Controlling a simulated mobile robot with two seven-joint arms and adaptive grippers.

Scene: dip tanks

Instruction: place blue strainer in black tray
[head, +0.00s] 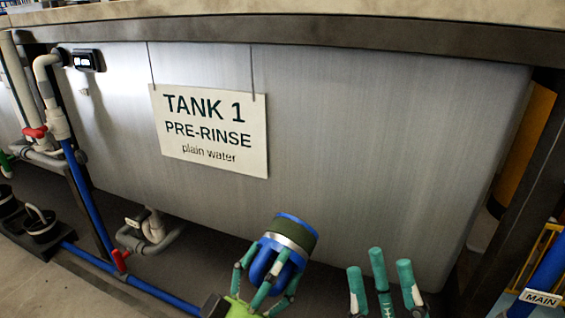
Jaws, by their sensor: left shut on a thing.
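The blue strainer (290,238) has a blue body, a pale metal band and a dark green section near its blue-rimmed top. It is held tilted in front of the tank's lower edge. My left gripper (268,266), with teal fingers and a green palm, is shut around its blue lower part. My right gripper (380,268) stands to the right, its fingers apart and empty, partly cut off by the bottom edge. A black tray (47,252) lies on the floor at the far left, with black round items, one with a loop handle, standing on it.
A large metal tank (370,130) fills the middle, with a hanging sign (210,130) reading TANK 1 PRE-RINSE. A blue pipe (88,200) with red valve handles runs at the left. A blue pipe labelled MAIN (541,298) is at lower right. Bare floor (40,290) shows at lower left.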

